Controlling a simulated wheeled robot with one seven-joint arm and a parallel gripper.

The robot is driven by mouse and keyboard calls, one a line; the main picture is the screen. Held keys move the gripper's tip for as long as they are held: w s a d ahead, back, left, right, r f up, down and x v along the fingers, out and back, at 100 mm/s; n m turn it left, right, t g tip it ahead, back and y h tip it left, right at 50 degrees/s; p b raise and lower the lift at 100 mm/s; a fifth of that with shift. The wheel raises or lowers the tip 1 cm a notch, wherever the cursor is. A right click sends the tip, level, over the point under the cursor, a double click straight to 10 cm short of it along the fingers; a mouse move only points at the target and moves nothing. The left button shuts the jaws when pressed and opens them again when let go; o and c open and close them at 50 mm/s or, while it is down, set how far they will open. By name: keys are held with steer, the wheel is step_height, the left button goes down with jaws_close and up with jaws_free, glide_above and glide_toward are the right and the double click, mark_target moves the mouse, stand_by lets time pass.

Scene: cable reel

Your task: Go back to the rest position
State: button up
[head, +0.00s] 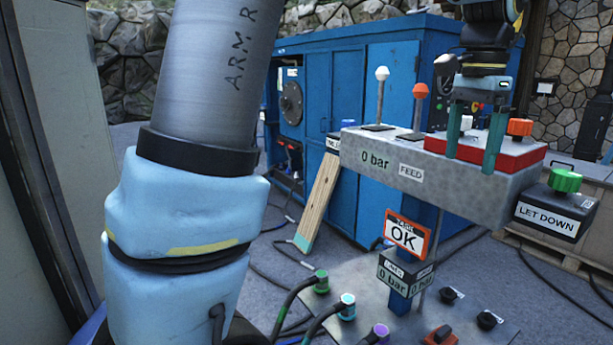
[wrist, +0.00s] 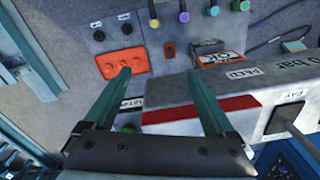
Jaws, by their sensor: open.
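My gripper (head: 470,163) hangs fingers-down at the right end of the grey console (head: 370,165), in front of the red plate (head: 522,156). Its two teal fingers stand apart with nothing between them. An orange knob (head: 520,127) on the red plate is just right of the fingers. In the wrist view my gripper (wrist: 158,75) is open, and the grey console (wrist: 185,93) with its red strip (wrist: 190,110) passes behind the fingers. I cannot tell whether a finger touches the console.
White-topped (head: 382,73) and orange-topped (head: 420,90) levers stand on the console. A LET DOWN box (head: 553,215) with a green knob (head: 565,180) is at right. Below are an OK sign (head: 408,233) and a plug panel (head: 375,310). A blue cabinet (head: 340,75) stands behind.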

steer(key=w+a+f+n, duration=0.3)
steer(key=a+f, duration=0.2)
steer(key=a, duration=0.3)
steer(key=w+a+f+n, duration=0.3)
steer(key=a+f, duration=0.3)
steer(key=a, duration=0.3)
steer(key=s+a+f+n, duration=0.2)
steer(key=a+f, duration=0.3)
steer(key=a, duration=0.3)
steer(key=s+a+f+n+t, duration=0.1)
steer(key=s+a+f+n, duration=0.2)
steer(key=a, duration=0.6)
steer(key=f+n, duration=0.1)
steer(key=n, duration=0.1)
steer(key=shift+s+f+n, duration=0.15)
steer(key=shift+f+n, duration=0.15)
steer(key=shift+f, duration=0.05)
